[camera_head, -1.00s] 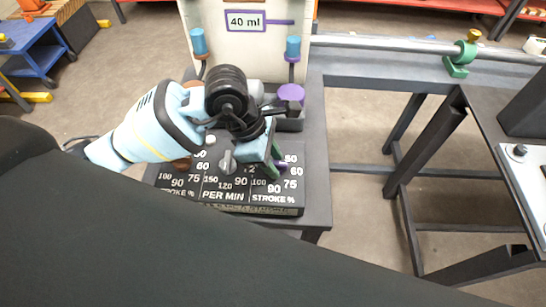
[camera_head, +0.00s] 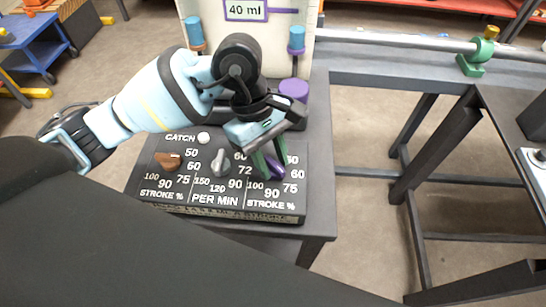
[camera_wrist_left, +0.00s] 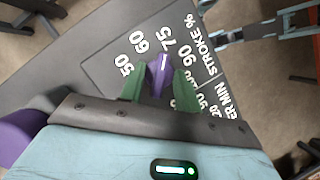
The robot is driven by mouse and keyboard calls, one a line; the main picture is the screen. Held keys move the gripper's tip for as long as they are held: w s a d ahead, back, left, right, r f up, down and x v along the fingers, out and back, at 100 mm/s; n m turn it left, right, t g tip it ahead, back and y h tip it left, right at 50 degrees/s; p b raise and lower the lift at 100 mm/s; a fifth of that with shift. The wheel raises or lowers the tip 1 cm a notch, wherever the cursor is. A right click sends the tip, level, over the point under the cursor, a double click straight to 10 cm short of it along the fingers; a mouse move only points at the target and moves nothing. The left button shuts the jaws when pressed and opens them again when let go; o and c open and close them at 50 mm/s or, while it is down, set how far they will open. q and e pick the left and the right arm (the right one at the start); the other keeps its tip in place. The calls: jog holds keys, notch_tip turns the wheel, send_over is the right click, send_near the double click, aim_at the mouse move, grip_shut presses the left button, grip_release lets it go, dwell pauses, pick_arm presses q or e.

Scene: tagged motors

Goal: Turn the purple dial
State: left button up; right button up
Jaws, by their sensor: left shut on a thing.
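The purple dial (camera_head: 276,169) sits at the right of the black control panel (camera_head: 150,196), ringed by stroke percent numbers. My left gripper (camera_head: 269,167) reaches down over the panel, its green fingers shut on the dial. In the left wrist view the dial (camera_wrist_left: 159,72) stands between the two green fingers (camera_wrist_left: 157,88), its white pointer line facing up. My right gripper is not in view.
A brown dial (camera_head: 168,160) and a grey dial (camera_head: 220,163) stand left of the purple one on the panel. A white board with a "40 ml" sign (camera_head: 246,10) rises behind. A dark rail frame lies right.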

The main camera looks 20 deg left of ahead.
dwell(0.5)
pick_arm(q)
jog(key=o, duration=1)
jog(key=shift+c, duration=0.2)
jog(key=v, duration=0.7)
jog(key=shift+r, duration=0.4)
jog(key=shift+f, duration=0.1)
